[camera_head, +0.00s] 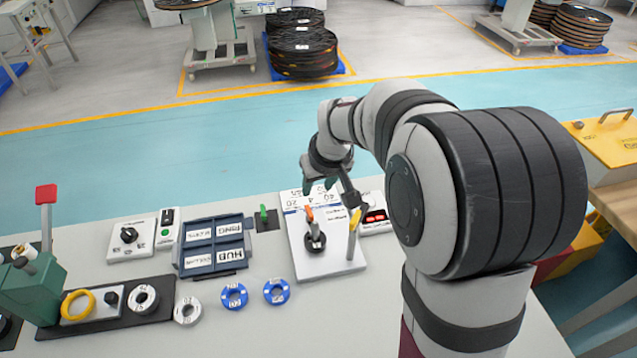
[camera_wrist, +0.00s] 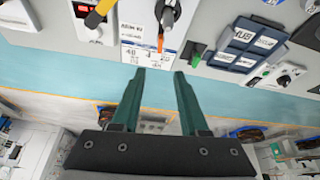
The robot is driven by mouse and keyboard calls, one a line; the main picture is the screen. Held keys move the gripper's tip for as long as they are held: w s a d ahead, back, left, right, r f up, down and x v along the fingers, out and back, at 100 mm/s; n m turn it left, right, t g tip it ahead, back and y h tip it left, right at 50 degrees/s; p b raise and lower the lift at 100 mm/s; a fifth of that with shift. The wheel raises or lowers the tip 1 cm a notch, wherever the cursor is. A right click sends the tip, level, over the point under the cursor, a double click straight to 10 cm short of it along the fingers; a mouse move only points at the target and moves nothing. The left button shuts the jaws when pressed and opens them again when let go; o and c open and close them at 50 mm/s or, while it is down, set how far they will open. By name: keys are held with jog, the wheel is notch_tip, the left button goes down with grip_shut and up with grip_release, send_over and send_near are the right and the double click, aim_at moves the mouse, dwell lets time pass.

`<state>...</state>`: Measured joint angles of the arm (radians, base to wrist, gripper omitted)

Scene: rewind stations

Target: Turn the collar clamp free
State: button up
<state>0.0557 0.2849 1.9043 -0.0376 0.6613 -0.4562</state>
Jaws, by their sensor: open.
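A white station plate (camera_head: 335,262) carries a dark round hub with a grey post and an orange-tipped lever (camera_head: 309,213). Beside it stands a post with a yellow-tipped lever (camera_head: 354,222). No part is clearly labelled as the collar clamp, so I cannot tell which it is. In the wrist view the yellow lever (camera_wrist: 97,15) is at the top left, and the dark post with the orange tip (camera_wrist: 168,18) is at the top middle. My gripper (camera_head: 318,185) is above the far edge of the plate, open and empty. Its dark green fingers (camera_wrist: 159,72) are apart and touch neither lever.
A green peg (camera_head: 264,214) and a blue labelled tray (camera_head: 212,262) are left of the plate. Blue rings (camera_head: 234,296) and a white ring (camera_head: 187,311) lie in front. A red display box (camera_head: 376,217) is to the right. A green block with a red-topped lever (camera_head: 46,195) stands far left.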

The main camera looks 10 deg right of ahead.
aim_at(309, 210)
jog(key=shift+s+r, duration=0.1)
jog(key=shift+r, duration=0.1)
jog(key=shift+o, duration=0.9)
jog(key=o, duration=0.4)
jog(key=w+m, duration=0.1)
jog(key=m, duration=0.1)
jog(key=w+m+g, duration=0.1)
jog(key=m, duration=0.1)
jog(key=w+m, duration=0.2)
jog(key=shift+a+r+g, duration=0.15)
jog(key=shift+a+g, duration=0.05)
jog(key=shift+g, duration=0.2)
jog(key=shift+o, duration=0.2)
jog(key=w+f+m+g, duration=0.1)
jog(key=f+m, duration=0.3)
jog(key=f, duration=0.1)
jog(key=f+m+g, duration=0.1)
jog(key=f+m, duration=0.3)
jog(key=f, duration=0.1)
jog(key=w+f+m, duration=0.1)
jog(key=f+m, duration=0.3)
jog(key=f, duration=0.1)
jog(key=shift+w+a+g+h, duration=0.25)
jog(key=shift+w+g+h, duration=0.05)
jog(key=shift+w+g, duration=0.1)
grip_shut()
